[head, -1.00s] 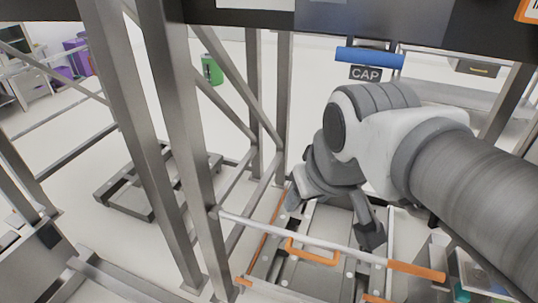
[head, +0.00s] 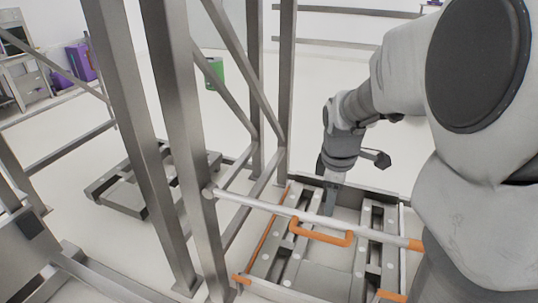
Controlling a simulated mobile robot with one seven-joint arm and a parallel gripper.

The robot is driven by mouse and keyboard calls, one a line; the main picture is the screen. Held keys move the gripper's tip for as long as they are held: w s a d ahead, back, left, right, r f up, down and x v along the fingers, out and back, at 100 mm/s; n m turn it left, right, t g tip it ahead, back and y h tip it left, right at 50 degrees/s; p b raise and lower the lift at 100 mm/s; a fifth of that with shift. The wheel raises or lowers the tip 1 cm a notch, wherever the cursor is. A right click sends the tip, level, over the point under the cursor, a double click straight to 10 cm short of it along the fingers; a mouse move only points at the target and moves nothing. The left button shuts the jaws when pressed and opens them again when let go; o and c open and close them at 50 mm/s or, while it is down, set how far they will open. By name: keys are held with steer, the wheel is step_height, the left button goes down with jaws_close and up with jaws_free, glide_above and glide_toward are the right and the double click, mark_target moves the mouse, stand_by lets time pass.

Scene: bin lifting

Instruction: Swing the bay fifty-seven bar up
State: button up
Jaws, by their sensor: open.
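The bar (head: 262,207) is a pale grey rod across the front of the bay, nearly level. Its left end meets a steel upright; its right end is orange and partly covered by my arm. An orange loop handle (head: 321,237) hangs from its middle. My gripper (head: 350,165) is open and empty, beyond the bar and above the far part of the bay floor, apart from the handle in the picture. Which bay number this is, I cannot read.
Steel uprights (head: 180,130) and diagonal braces stand left of the bay. A low grey pallet frame (head: 140,183) lies on the floor at left. A green bin (head: 215,72) and purple bins (head: 80,62) stand behind. My arm blocks the right side.

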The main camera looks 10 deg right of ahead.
mark_target(325, 235)
steer(key=w+f+b, duration=0.1)
steer(key=f, duration=0.4)
steer(key=w+d+f+b, duration=0.1)
steer(key=f+b, duration=0.1)
steer(key=f, duration=0.4)
steer(key=f+b, duration=0.1)
steer(key=f, duration=0.4)
steer(key=shift+w+d+f, duration=0.2)
steer(key=shift+w+d, duration=0.15)
steer(key=shift+w, duration=0.05)
jaws_close()
stand_by(0.5)
